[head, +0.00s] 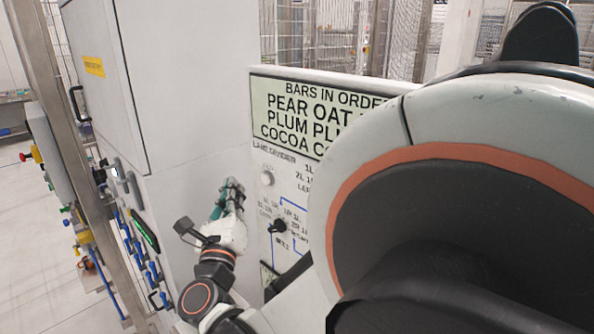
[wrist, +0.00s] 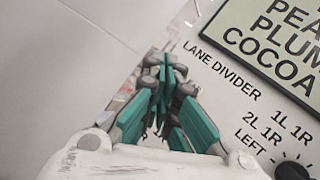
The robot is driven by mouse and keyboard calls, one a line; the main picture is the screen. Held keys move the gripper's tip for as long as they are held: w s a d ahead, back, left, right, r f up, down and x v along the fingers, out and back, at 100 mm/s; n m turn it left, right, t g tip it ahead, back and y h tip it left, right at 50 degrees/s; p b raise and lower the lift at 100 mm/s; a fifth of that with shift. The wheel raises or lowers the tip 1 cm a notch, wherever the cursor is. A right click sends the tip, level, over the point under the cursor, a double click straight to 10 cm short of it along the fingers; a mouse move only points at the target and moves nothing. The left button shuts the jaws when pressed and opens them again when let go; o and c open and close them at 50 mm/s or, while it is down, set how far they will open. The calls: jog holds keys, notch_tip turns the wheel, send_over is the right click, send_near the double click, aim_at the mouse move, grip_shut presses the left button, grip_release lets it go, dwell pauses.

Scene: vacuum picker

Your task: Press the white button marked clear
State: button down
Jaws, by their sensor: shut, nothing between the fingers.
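A white round button (head: 267,179) sits on the white control panel, left of the lane labels and below the words "LANE DIVIDER". The small lettering by it is too small to read. My gripper (head: 231,188) is shut and empty, with its green fingers pointing up, left of the button in the head view and apart from it in the picture. In the wrist view the gripper (wrist: 165,75) shows its fingertips together, left of "LANE DIVIDER". I do not make out the button in the wrist view; the fingers may hide it.
A green display (head: 315,112) listing bars in order is above the button. A black rotary knob (head: 279,226) sits below it; its top shows in the wrist view (wrist: 292,170). A grey cabinet (head: 190,90) stands left of the panel. My arm covers the panel's right side.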

jog(key=shift+w+d, duration=1.5)
jog(key=shift+w, duration=0.25)
jog(key=shift+w+d+b, duration=0.25)
jog(key=shift+w+b, duration=0.05)
jog(key=shift+w+d, duration=0.25)
dwell(1.0)
jog(key=shift+s+a, duration=0.1)
jog(key=shift+s+a+b, duration=0.3)
jog(key=shift+s+a, duration=0.1)
jog(key=shift+s, duration=0.05)
dwell(0.4)
jog(key=s+a, duration=0.3)
jog(key=s, duration=0.1)
jog(key=shift+a+b, duration=0.15)
jog(key=shift+b, duration=0.15)
